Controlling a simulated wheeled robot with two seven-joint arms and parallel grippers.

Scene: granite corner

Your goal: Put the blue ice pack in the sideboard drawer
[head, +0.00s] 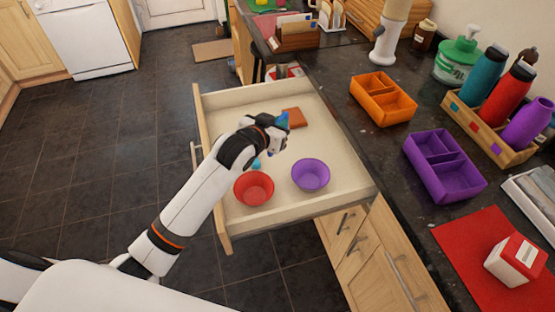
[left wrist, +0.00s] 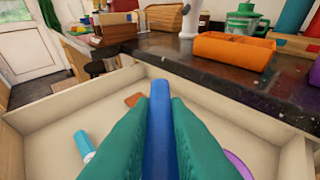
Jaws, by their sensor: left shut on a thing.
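The sideboard drawer (head: 228,118) stands pulled open, and its pale inside also shows in the left wrist view (left wrist: 50,120). My left gripper (head: 277,126) is over the open drawer, shut on the blue ice pack (head: 283,119). In the left wrist view the ice pack (left wrist: 158,125) stands upright as a narrow blue slab between the green fingers. It is apart from the drawer floor; the exact height is hard to tell. The arm hides part of the drawer's middle. My right gripper is not in view.
The drawer holds a red bowl (head: 253,188), a purple bowl (head: 311,176), a brown flat item (head: 295,117) and a partly hidden cyan cylinder (left wrist: 84,145). The dark counter beside it bears an orange tray (head: 383,98) and a purple tray (head: 444,166). The drawer's back-left floor is bare.

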